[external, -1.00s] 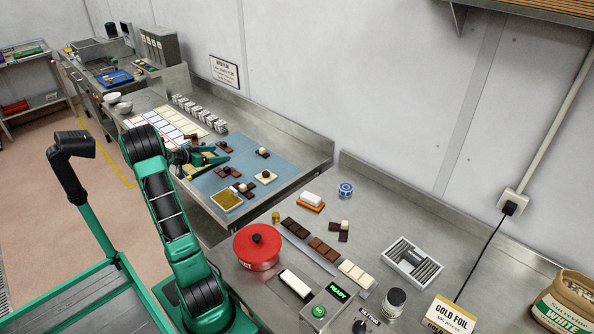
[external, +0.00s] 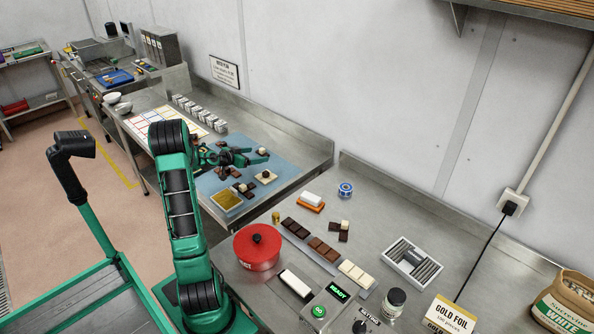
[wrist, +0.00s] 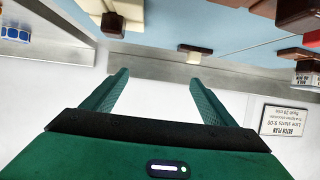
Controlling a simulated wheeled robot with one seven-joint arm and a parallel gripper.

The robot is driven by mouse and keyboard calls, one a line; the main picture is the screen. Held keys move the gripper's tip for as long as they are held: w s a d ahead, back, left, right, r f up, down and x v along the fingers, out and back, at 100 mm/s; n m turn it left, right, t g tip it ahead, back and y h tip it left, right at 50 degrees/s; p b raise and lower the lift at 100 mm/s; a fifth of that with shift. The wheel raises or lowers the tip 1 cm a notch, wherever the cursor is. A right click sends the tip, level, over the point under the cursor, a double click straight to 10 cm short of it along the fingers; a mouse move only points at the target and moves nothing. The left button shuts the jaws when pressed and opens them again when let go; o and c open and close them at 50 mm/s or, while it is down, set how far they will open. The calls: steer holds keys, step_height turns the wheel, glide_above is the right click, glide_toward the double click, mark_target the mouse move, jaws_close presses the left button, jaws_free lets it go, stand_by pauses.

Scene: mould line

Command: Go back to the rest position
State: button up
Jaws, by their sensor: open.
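My gripper (external: 259,155) is above the blue mat (external: 211,184) on the far counter in the external view, with its fingers pointing right. In the wrist view my gripper (wrist: 160,85) has its two green fingers wide apart with nothing between them. Dark and pale chocolate pieces (external: 265,176) lie on the mat below and near it. A gold tray (external: 227,200) sits at the mat's front corner. Part of the mat is hidden behind my arm.
A red pot (external: 257,248), a row of chocolate bars (external: 324,249) and a grey slotted tray (external: 412,262) stand on the near counter. A white card sheet (external: 150,120) and several small silver blocks (external: 198,113) lie beyond the mat. The wall (external: 300,60) rises behind the counters.

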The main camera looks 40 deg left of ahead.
steer(key=w+d, duration=0.4)
steer(key=w+d+f, duration=0.1)
steer(key=w+d, duration=0.1)
steer(key=shift+d, duration=0.4)
